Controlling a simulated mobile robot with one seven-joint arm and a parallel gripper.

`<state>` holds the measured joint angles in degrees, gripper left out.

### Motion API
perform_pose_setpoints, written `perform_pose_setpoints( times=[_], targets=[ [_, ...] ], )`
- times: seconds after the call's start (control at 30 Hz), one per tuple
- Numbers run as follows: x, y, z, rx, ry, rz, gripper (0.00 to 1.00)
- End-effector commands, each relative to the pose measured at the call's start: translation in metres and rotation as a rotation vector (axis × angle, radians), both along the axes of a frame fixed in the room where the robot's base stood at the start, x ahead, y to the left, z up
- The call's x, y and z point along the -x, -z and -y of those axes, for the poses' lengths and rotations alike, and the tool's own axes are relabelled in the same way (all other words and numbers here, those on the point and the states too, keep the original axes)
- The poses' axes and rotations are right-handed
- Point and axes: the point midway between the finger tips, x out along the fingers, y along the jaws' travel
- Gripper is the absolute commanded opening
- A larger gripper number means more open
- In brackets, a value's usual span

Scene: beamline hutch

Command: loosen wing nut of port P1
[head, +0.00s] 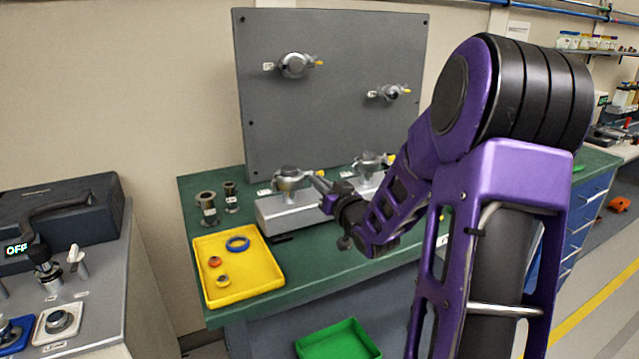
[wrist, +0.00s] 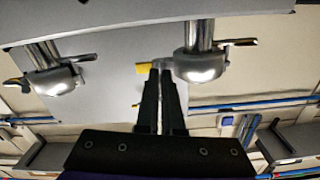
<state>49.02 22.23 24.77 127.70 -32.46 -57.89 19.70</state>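Several silver clamped ports show, each with a small yellow wing nut; their labels are too small to read, so I cannot tell which is P1. In the head view, two are on the upright grey panel, an upper left port (head: 294,65) and a lower right port (head: 389,92). A left bench port (head: 288,178) and a right bench port (head: 369,163) stand on a grey block. My gripper (head: 320,183) is beside the left bench port. In the wrist view, my gripper (wrist: 161,70) has its fingers close together, with a yellow wing nut (wrist: 143,68) just left of the tips. Contact is unclear.
The grey panel (head: 335,125) stands behind the green bench (head: 325,256). A yellow tray (head: 262,289) with rings lies at the bench's left, near two dark metal fittings (head: 207,205). A green bin (head: 338,345) is below the bench's front.

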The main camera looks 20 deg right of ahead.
Motion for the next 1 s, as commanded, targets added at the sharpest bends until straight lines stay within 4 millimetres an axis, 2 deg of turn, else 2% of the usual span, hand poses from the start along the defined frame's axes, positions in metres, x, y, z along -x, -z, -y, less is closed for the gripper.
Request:
perform_pose_setpoints(
  times=[0.3, 0.77, 0.97, 1.0],
  targets=[
    [-0.0007, -0.0013, -0.0010, 0.098, -0.002, 0.005, 0.00],
    [-0.0008, -0.0015, -0.0013, 0.111, -0.002, 0.005, 0.00],
    [-0.0006, -0.0011, -0.0012, 0.110, -0.002, 0.004, 0.35],
    [-0.0006, -0.0010, -0.0013, 0.110, -0.002, 0.004, 0.35]
  ],
)
